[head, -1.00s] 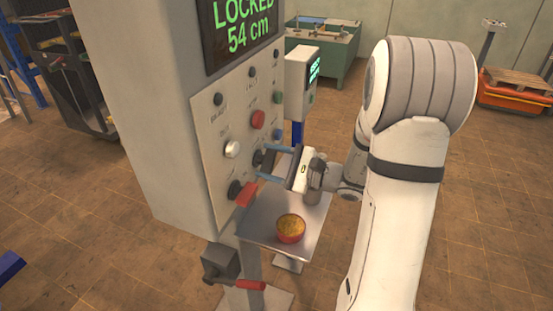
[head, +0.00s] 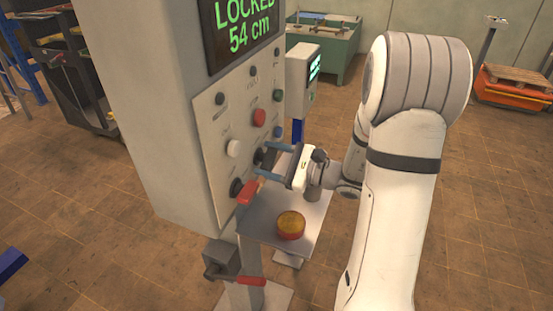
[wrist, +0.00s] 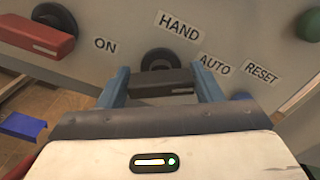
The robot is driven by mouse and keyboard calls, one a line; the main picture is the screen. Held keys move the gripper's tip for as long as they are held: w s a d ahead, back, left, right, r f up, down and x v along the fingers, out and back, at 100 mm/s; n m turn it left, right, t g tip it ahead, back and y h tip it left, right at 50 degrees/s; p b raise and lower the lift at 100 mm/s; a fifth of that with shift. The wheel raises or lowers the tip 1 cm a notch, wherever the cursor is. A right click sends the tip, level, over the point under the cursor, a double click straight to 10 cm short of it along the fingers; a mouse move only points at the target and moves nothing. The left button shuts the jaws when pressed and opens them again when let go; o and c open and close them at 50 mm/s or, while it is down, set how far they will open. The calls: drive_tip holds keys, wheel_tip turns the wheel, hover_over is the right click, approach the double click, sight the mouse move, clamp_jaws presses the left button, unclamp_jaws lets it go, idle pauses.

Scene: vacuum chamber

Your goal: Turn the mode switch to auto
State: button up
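The mode switch (wrist: 178,82) is a black knob with a bar handle and a white line, under the HAND label (wrist: 179,26) and left of the AUTO label (wrist: 215,64). Its bar lies about level in the wrist view. In the head view the switch (head: 259,157) is on the grey panel, partly hidden by my gripper. My gripper (wrist: 162,88) has its two blue fingers apart, one at each end of the bar. It also shows in the head view (head: 268,160). I cannot tell whether the fingers touch the bar.
A red-handled switch (head: 248,191) by the ON label sits below left of my gripper. A red-handled crank (head: 237,280) projects lower down.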

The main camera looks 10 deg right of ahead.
drive_tip(key=shift+o, duration=0.8)
drive_tip(key=shift+a, duration=0.15)
drive_tip(key=shift+o, duration=1.1)
drive_tip(key=shift+s+d+f, duration=0.1)
drive_tip(key=shift+s+d, duration=0.1)
drive_tip(key=shift+d, duration=0.35)
drive_tip(key=b+v, duration=0.1)
drive_tip(key=v, duration=0.5)
drive_tip(key=shift+s+d+b, duration=0.25)
drive_tip(key=shift+s+b, duration=0.05)
drive_tip(key=shift+b, duration=0.05)
